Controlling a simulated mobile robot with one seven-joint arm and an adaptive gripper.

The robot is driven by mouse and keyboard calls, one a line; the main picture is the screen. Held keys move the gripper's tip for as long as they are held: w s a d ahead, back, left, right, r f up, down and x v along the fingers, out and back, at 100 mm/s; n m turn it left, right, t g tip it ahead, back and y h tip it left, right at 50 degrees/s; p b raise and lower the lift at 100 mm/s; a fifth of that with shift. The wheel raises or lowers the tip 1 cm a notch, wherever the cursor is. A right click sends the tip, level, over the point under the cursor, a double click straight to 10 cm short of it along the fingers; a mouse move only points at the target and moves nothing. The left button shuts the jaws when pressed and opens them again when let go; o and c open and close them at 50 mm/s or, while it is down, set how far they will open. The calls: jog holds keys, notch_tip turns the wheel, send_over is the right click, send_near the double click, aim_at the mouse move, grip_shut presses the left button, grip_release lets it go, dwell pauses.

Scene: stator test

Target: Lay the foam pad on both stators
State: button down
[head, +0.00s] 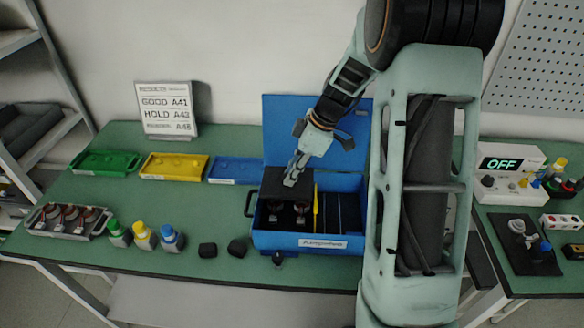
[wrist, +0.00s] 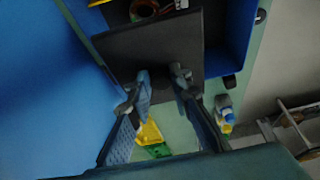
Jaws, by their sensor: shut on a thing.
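My gripper (head: 292,180) is shut on the edge of the dark foam pad (head: 273,184). It holds the pad over the left compartment of the open blue case (head: 350,240). In the wrist view the fingertips (wrist: 160,80) pinch the near edge of the flat black pad (wrist: 150,47). Two stators, a left one (head: 273,209) and a right one (head: 302,209), sit side by side in that compartment. Part of one stator (wrist: 145,8) shows past the pad in the wrist view. The pad hides the rear of the compartment, and I cannot tell whether it touches the stators.
A yellow divider (head: 316,205) stands right of the stators, beside dark slots. The case's lid (head: 283,115) stands open behind. Green (head: 107,163), yellow (head: 173,166) and blue (head: 234,170) trays lie left.

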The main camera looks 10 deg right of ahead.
notch_tip(320, 180, down, 3)
jog(key=shift+f+b, duration=0.1)
jog(key=shift+b, duration=0.65)
notch_tip(320, 180, down, 3)
jog(key=b, duration=0.3)
jog(key=shift+f+b, duration=0.35)
jog(key=shift+b, duration=0.55)
jog(key=c, duration=1.7)
grip_release()
jog(key=v, duration=1.2)
